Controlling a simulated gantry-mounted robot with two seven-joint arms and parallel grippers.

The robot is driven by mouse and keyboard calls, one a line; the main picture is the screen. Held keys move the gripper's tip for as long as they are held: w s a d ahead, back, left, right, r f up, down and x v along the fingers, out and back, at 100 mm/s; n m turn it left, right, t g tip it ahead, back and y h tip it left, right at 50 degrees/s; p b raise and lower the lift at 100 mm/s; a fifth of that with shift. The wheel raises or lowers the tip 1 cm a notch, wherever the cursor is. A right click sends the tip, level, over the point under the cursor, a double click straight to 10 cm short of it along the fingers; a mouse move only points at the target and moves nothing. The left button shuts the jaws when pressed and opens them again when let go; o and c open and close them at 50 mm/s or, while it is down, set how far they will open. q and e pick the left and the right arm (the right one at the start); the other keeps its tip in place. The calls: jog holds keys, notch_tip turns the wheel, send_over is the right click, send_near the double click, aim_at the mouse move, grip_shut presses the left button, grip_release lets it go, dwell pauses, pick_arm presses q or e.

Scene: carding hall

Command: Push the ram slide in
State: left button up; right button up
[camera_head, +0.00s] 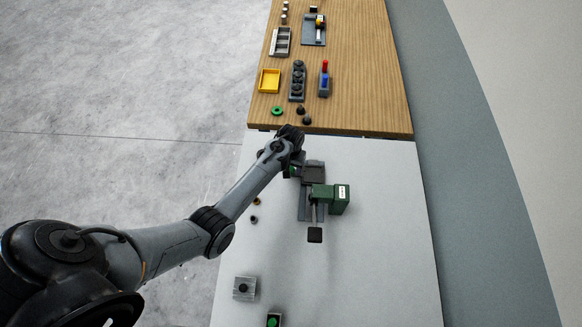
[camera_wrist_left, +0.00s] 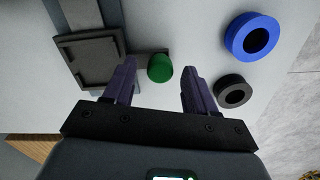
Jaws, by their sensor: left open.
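My left gripper (camera_head: 295,160) is at the plate's left side. It is open, with the knob showing between its fingers (camera_wrist_left: 160,82) and gaps on both sides. My right gripper is not in view.
A blue ring (camera_wrist_left: 252,38) and a black ring (camera_wrist_left: 236,92) lie beside the gripper. A grey block (camera_head: 244,288) stands at the front left. A yellow tray (camera_head: 269,81) and other fixtures stand on the wooden bench behind. The white table's right side is clear.

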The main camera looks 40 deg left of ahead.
pick_arm(q)
jog(key=shift+f, duration=0.3)
jog(key=shift+c, duration=0.3)
grip_shut()
